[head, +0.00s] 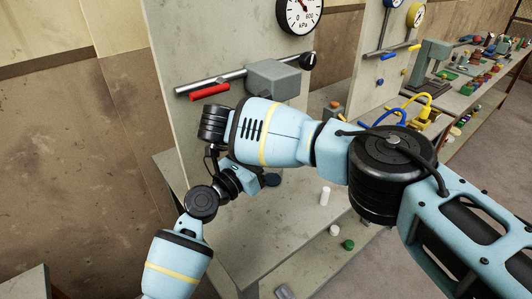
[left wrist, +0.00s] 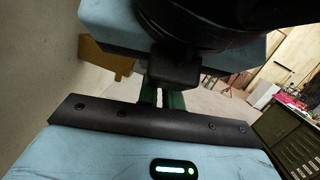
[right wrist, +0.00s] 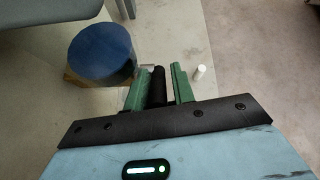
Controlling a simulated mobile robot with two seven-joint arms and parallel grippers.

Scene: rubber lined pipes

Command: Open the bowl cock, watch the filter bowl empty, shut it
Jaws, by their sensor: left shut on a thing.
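In the head view my two arms cross in front of the panel (head: 180,50) and hide most of the grippers, the filter bowl and the cock. A grey block (head: 275,80) sits on the pipe, with a red lever (head: 209,92) to its left. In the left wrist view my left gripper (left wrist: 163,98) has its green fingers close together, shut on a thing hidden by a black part. In the right wrist view my right gripper (right wrist: 161,80) has its fingers apart, a black piece (right wrist: 158,85) between them. A dark blue round thing (right wrist: 100,52) is left of them.
A pressure gauge (head: 300,12) and a black knob (head: 308,60) are above right. A cluttered bench (head: 480,90) runs along the right. My arms are very close together.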

